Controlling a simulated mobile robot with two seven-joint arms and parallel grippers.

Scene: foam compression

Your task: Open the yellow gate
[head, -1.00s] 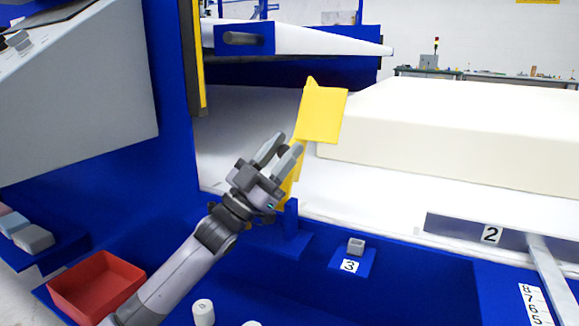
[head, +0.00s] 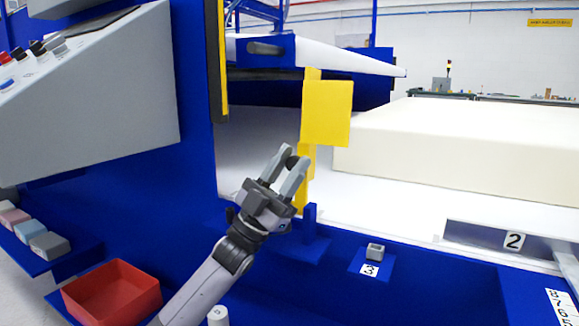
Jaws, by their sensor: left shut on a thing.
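The yellow gate (head: 327,113) stands close to upright on the blue frame, with a square plate at the top and a narrow post below it. The post's foot is by a small blue upright bracket (head: 310,218). My left gripper (head: 293,160) is at the left side of the post, just below the plate, with its fingers pointing up. My right gripper is not in view.
A large cream foam block (head: 460,150) lies on the white bed to the right of the gate. A grey control panel (head: 100,100) is at the left. A red bin (head: 112,292) is at lower left. A small grey block (head: 375,252) sits beside label 3.

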